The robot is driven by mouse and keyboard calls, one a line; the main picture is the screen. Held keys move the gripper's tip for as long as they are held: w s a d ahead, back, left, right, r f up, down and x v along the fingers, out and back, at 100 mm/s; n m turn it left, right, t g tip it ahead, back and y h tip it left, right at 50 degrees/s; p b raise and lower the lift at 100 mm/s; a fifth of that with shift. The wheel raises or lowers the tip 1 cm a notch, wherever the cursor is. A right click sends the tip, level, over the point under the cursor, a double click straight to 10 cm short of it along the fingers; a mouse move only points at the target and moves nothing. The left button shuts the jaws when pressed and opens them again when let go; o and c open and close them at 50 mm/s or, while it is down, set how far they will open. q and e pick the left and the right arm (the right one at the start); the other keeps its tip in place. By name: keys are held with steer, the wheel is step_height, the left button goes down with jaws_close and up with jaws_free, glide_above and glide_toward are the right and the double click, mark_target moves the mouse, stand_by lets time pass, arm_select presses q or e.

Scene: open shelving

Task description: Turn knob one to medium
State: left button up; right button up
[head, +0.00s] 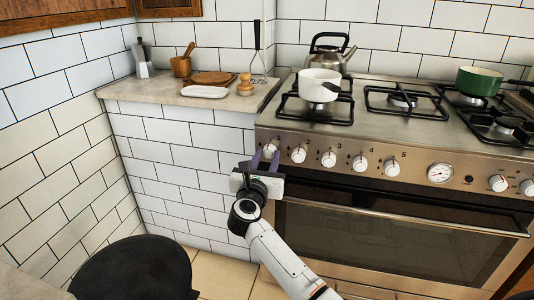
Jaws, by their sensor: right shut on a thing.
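The stove's front panel (415,168) carries a row of round white knobs. Knob one (270,149) is the leftmost, at the panel's left end. My right gripper (266,158) comes up from below with its two purple fingers on either side of knob one and is shut on it. The fingers hide part of the knob, and its pointer is too small to read. The second knob (299,155) and third knob (328,159) are just to the right, clear of the gripper. My left gripper is not in view.
A white pot (319,86) stands on the front left burner, with a kettle (330,52) behind it. A green pan (479,81) is at the right. The oven handle (400,213) runs below the knobs. A dark round seat (130,270) is at the lower left.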

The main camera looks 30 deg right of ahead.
steer(key=n+p, duration=0.5)
steer(key=shift+r+g, duration=0.2)
steer(key=shift+g, duration=0.1)
steer(key=n+p, duration=0.2)
steer(key=n, duration=0.1)
steer(key=shift+n+p, duration=0.7)
steer(key=shift+n, duration=0.1)
steer(key=n+p, duration=0.2)
steer(key=n, duration=0.1)
steer(key=shift+g, duration=0.3)
steer(key=n+p, duration=0.1)
steer(key=n, duration=0.1)
steer(key=shift+n, duration=0.4)
steer(key=shift+n+p, duration=0.35)
steer(key=shift+n, duration=0.65)
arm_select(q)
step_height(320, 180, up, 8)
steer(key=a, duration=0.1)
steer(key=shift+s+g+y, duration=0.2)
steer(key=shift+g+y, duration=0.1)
arm_select(e)
steer(key=shift+n+h, duration=0.3)
steer(key=shift+n, duration=0.2)
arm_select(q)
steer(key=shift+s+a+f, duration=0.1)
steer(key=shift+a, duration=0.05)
arm_select(e)
steer(key=shift+f, duration=0.1)
